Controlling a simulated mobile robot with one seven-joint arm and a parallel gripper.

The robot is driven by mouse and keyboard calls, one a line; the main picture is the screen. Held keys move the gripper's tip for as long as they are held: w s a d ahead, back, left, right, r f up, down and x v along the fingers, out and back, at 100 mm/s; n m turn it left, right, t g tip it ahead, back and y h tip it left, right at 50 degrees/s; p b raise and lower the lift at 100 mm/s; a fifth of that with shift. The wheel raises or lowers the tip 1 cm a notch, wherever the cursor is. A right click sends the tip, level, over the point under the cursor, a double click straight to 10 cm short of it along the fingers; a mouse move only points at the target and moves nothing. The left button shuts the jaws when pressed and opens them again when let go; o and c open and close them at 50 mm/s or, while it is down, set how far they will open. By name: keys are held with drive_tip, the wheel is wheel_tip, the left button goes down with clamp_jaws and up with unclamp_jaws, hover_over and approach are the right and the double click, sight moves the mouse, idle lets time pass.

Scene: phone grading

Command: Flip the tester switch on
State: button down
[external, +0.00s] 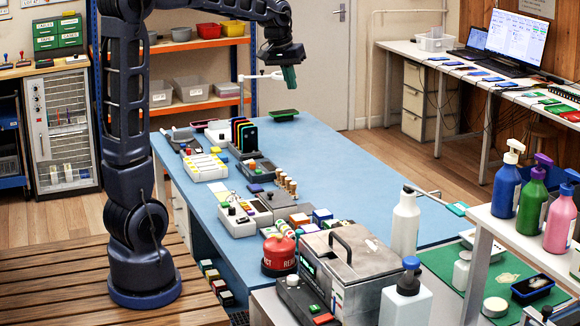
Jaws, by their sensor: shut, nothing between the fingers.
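My gripper (289,80) hangs at the end of my raised arm, above the far part of the blue table, well apart from the devices on it. Its fingers look small and dark here, and it carries nothing that I can make out. I cannot tell for certain which device is the tester. One candidate is a pale box with knobs and coloured buttons (237,217) at the table's left edge. Another is a dark grey box with a red part (305,301) at the near edge. No switch lever or its position can be made out at this size.
Phones in a rack (244,134), trays and wooden pegs (287,184) crowd the table's left side. A metal case (345,262) and white bottle (405,225) stand nearer. The table's right middle (345,180) is clear.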

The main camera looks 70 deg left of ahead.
drive_tip(key=w+a+f+n, duration=0.1)
drive_tip(key=w+a+f, duration=0.15)
drive_tip(key=a, duration=0.35)
drive_tip(key=w+a+f+n, duration=0.1)
drive_tip(key=w+a+n, duration=0.15)
drive_tip(key=a, duration=0.45)
drive_tip(key=n+g, duration=0.1)
drive_tip(key=n, duration=0.5)
hover_over(252, 160)
drive_tip(key=s, duration=0.3)
wheel_tip(252, 160, down, 24)
drive_tip(key=f, duration=0.4)
drive_tip(key=w+f, duration=0.1)
drive_tip(key=f, duration=0.4)
drive_tip(key=w+f, duration=0.1)
drive_tip(key=f, duration=0.3)
drive_tip(key=shift+w+f, duration=0.2)
drive_tip(key=shift+g, duration=0.3)
